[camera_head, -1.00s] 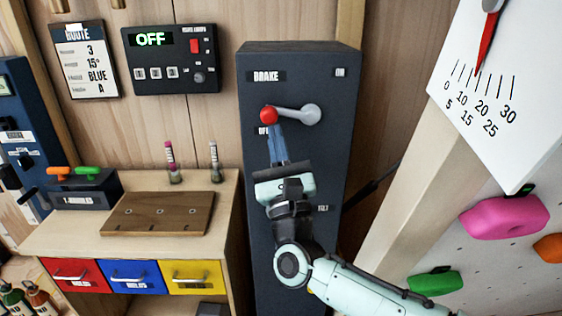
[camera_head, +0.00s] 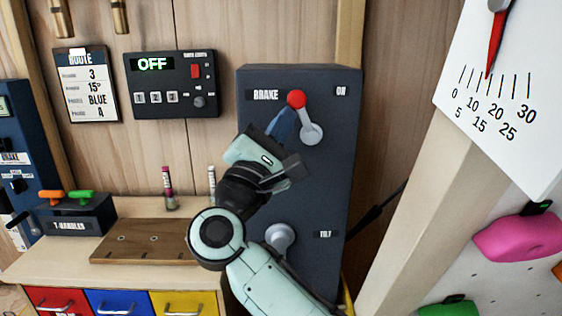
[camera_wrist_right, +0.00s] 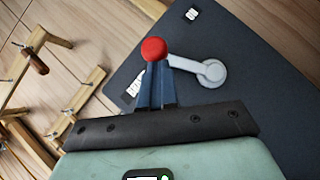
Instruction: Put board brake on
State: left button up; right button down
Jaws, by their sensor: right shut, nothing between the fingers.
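The brake lever (camera_head: 306,118) is on the dark cabinet (camera_head: 338,190) under the BRAKE label (camera_head: 266,95). Its grey arm runs from the pivot up and slightly left to a red knob (camera_head: 296,99). The ON label (camera_head: 341,91) is at the upper right. My right gripper (camera_head: 287,117) is just below and left of the knob, its blue fingers shut with nothing held. In the right wrist view the fingertips (camera_wrist_right: 157,72) are close to the red knob (camera_wrist_right: 154,49); I cannot tell whether they touch. The OFF label is hidden in the head view. My left gripper is not in view.
A second grey knob (camera_head: 281,238) by the TILT label (camera_head: 325,234) is partly behind my right arm. A wooden bench with coloured drawers (camera_head: 118,301) stands at left. The angled climbing wall and its white dial (camera_head: 505,80) are at right.

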aim_at(304, 104)
jog(key=m+g+p, duration=0.1)
jog(key=d+r+m+g+h+p, duration=0.1)
jog(key=m, duration=0.1)
jog(key=shift+r, duration=0.3)
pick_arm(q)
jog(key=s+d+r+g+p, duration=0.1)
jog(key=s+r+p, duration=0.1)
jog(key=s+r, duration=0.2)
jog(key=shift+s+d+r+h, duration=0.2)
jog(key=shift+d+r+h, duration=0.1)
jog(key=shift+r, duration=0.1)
pick_arm(e)
jog(key=shift+d+r+m+g, duration=0.15)
jog(key=shift+d+m+g, duration=0.25)
jog(key=shift+m, duration=0.4)
jog(key=shift+d+r+m+g, duration=0.1)
jog(key=shift+d+m+g, duration=0.1)
jog(key=shift+m+g, duration=0.45)
jog(key=shift+d+m+h, duration=0.1)
jog(key=shift+m+h, duration=0.15)
jog(key=shift+h, duration=0.05)
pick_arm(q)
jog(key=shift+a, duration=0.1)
